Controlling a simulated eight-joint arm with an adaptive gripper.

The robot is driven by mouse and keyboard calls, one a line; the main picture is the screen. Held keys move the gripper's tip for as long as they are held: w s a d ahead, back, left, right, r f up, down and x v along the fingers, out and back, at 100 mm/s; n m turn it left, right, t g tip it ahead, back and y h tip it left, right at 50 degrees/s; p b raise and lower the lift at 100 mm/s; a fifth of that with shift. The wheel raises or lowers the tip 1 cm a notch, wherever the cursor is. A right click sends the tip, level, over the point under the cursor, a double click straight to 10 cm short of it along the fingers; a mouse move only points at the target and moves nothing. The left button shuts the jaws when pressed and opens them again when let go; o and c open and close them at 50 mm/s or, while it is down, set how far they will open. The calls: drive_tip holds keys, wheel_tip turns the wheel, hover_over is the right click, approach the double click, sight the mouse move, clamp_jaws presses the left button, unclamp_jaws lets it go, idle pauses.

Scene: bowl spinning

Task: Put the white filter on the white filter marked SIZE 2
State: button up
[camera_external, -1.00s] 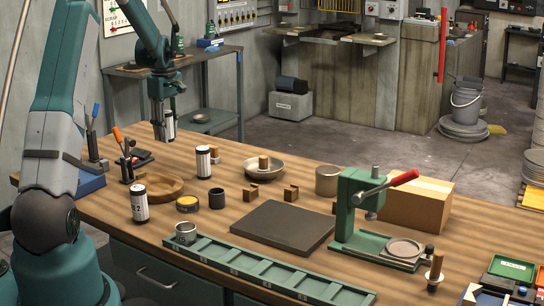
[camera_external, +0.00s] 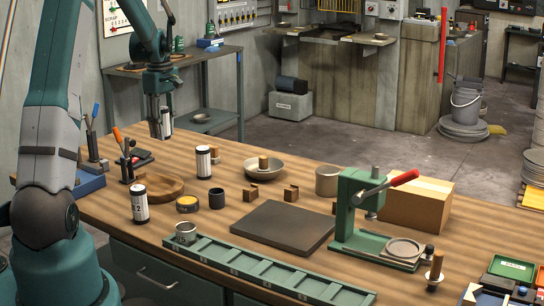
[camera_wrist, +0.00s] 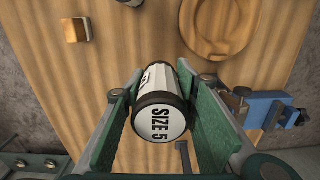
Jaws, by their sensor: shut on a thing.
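My gripper (camera_external: 161,128) is shut on a white filter (camera_external: 167,119) with dark ends, held in the air above the far left part of the bench. In the wrist view my gripper (camera_wrist: 163,122) has its green pads on both sides of this filter (camera_wrist: 162,115), whose end reads SIZE 5. A white filter with a 2 on its side (camera_external: 140,204) stands upright near the bench's front left, apart from my gripper. Another white filter (camera_external: 203,163) stands upright farther back, its marking too small to read.
A round wooden dish (camera_external: 168,186) lies between the gripper and the filters; it also shows in the wrist view (camera_wrist: 219,28). A yellow tin (camera_external: 187,204) and dark cup (camera_external: 217,198) stand right of the marked filter. A green press (camera_external: 350,220) stands farther right.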

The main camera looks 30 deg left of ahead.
drive_tip(key=s+d+r+p, duration=0.1)
drive_tip(key=s+d+r, duration=0.25)
drive_tip(key=s, duration=0.35)
drive_tip(key=s+d+r+p, duration=0.2)
drive_tip(key=s+d+r, duration=0.1)
drive_tip(key=s+d, duration=0.3)
drive_tip(key=r+p, duration=0.1)
drive_tip(key=p, duration=0.1)
hover_over(138, 188)
drive_tip(key=shift+a+r+n, duration=0.1)
drive_tip(key=shift+r+n, duration=0.05)
drive_tip(key=shift+n, duration=0.15)
drive_tip(key=shift+f, duration=2.9)
drive_tip(key=shift+f+b, duration=0.35)
drive_tip(key=shift+f, duration=1.75)
drive_tip(key=shift+f, duration=0.15)
